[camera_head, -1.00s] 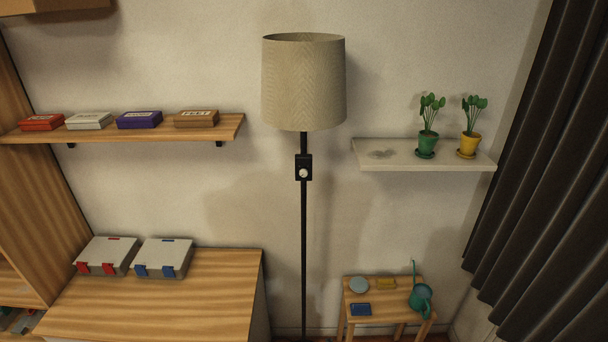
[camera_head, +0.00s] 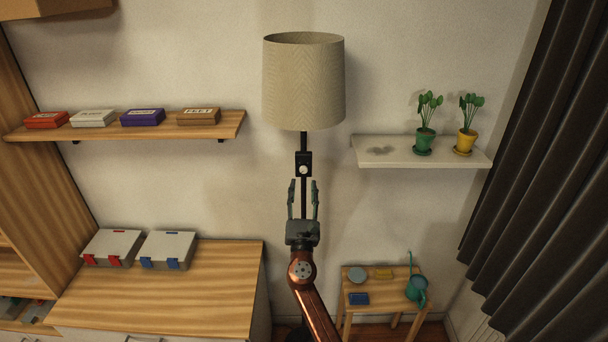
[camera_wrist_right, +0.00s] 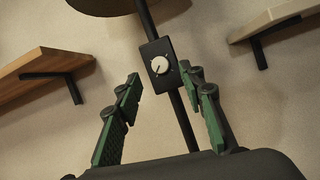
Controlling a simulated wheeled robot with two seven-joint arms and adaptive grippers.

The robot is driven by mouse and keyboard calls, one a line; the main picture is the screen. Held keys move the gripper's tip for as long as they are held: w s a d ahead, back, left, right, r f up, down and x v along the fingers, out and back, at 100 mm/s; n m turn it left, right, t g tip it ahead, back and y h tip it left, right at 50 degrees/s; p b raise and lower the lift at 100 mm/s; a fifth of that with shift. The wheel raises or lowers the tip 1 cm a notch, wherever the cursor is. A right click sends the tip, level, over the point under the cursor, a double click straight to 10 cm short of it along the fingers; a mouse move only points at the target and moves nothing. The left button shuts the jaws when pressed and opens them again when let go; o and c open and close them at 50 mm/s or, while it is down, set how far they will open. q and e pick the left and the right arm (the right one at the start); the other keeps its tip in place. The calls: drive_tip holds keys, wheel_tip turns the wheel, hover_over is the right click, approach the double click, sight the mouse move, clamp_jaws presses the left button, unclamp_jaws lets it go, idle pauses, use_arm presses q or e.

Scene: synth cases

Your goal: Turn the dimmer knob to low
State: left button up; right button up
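The dimmer knob (camera_head: 303,169) is a small white dial on a black plate (camera_head: 304,158) fixed to the dark pole of a floor lamp with a beige shade (camera_head: 304,85). In the right wrist view the knob (camera_wrist_right: 159,65) shows a dark pointer mark and small marks around it on the plate (camera_wrist_right: 171,80). My right gripper (camera_head: 303,184) is open and empty, just below the knob in the head view, its fingers on either side of the pole. In the wrist view the knob appears beyond and between the fingertips, apparently untouched. My left gripper is not in view.
A wooden shelf (camera_head: 160,131) with several small boxes is at left, above a cabinet (camera_head: 170,290) with two latched cases. A white shelf (camera_head: 375,155) with two potted plants is at right. A small wooden stool (camera_head: 385,297) stands below it. The wall around the lamp is clear.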

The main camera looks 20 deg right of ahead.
sight(304, 171)
drive_tip(key=shift+x, duration=2.7)
drive_tip(key=shift+c, duration=0.4)
clamp_jaws()
